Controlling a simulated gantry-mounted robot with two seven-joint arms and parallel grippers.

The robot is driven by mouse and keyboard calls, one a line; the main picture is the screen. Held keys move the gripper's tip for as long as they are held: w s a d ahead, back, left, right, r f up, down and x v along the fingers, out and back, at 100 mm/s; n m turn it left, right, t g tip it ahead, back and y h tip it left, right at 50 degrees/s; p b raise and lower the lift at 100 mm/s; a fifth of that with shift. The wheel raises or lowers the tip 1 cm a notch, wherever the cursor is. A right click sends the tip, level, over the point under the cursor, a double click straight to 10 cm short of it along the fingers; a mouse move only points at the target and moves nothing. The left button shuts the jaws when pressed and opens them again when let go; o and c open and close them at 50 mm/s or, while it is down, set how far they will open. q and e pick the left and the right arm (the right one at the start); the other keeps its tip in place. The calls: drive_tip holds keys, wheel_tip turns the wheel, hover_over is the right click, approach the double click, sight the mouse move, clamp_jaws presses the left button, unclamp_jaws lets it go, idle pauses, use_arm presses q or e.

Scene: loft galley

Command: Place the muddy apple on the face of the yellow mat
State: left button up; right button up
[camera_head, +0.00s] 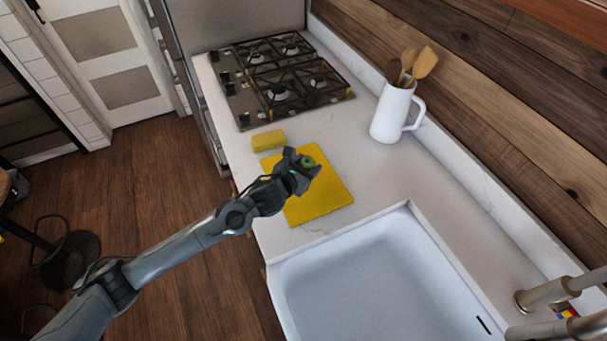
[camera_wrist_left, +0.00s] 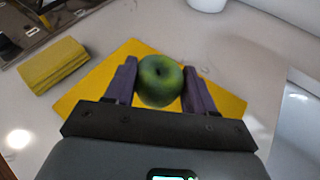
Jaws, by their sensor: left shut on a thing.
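The apple (camera_head: 307,160) is green with darker patches. It also shows in the left wrist view (camera_wrist_left: 160,80), between the two purple-grey fingers. My left gripper (camera_head: 309,166) is shut on the apple, over the yellow mat (camera_head: 325,203). In the left wrist view the mat (camera_wrist_left: 103,80) spreads behind and to both sides of my left gripper (camera_wrist_left: 160,86). I cannot tell whether the apple touches the mat. The apple's underside is hidden. My right gripper is in neither view.
A yellow sponge-like block (camera_head: 268,141) lies beside the mat's far left edge. A gas hob (camera_head: 248,117) is farther back. A white jug (camera_head: 390,114) with wooden utensils stands at the wall. A white sink (camera_head: 370,275) is in front of the mat.

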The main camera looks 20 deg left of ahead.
use_arm(q)
drive_tip(key=shift+w+a+f, duration=0.2)
drive_tip(key=shift+a+f, duration=0.1)
drive_tip(key=shift+a, duration=0.1)
drive_tip(key=shift+f+b, duration=1.5)
drive_tip(key=shift+f, duration=0.45)
drive_tip(key=shift+f, duration=0.25)
drive_tip(key=o, duration=1.1)
drive_tip(key=shift+r, duration=0.1)
